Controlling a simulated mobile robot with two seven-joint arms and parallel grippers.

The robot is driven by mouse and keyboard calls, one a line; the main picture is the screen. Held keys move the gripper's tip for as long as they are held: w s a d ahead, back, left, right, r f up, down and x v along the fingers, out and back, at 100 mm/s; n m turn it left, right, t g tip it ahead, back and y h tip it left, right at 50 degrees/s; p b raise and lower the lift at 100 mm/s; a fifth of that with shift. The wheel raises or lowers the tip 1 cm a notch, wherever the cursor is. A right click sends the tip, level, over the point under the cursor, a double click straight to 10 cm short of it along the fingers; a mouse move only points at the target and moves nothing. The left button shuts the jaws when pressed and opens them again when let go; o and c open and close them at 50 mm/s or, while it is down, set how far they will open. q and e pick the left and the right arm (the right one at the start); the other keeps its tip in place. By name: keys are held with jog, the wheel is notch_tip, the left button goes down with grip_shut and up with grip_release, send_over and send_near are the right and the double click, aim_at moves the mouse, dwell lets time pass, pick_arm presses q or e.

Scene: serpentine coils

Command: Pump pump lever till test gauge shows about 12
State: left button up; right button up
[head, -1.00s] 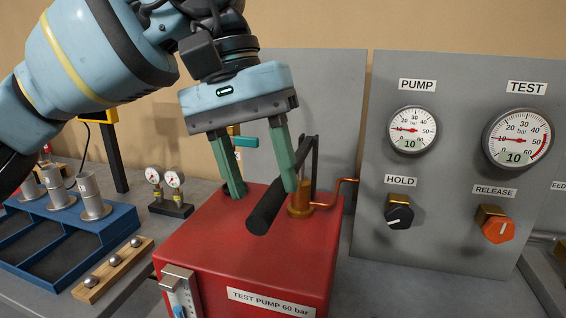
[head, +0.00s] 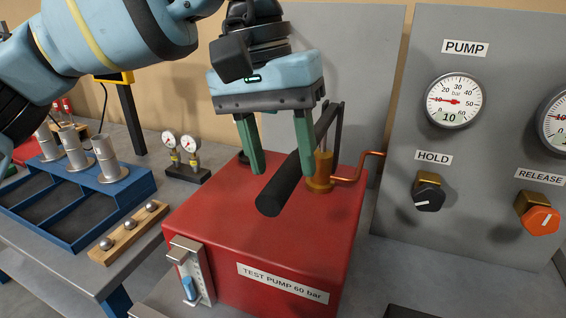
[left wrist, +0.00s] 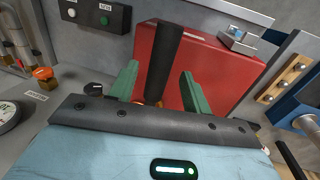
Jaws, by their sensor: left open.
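The red test pump (head: 290,255) stands on the bench, with its black pump lever (head: 285,185) slanting up from the near end towards the brass fitting at the back. My left gripper (head: 281,172) is open above the pump, one finger to each side of the lever. In the left wrist view the lever (left wrist: 165,60) shows between the fingertips (left wrist: 159,69); contact cannot be told. The test gauge (head: 553,128) is cut off by the right edge, so its needle is not readable. The pump gauge (head: 453,101) displays 10. My right gripper is not in view.
The grey panel carries the black hold knob (head: 428,195) and orange release knob (head: 538,215). Left of the pump are two small gauges (head: 180,150), a wooden strip with steel balls (head: 125,235) and a blue tray (head: 130,190) with metal cylinders. A copper pipe (head: 350,172) runs to the panel.

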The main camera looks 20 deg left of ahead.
pick_arm(q)
jog(key=shift+d+f, duration=0.2)
jog(key=shift+f, duration=0.7)
jog(key=shift+c, duration=0.2)
grip_shut()
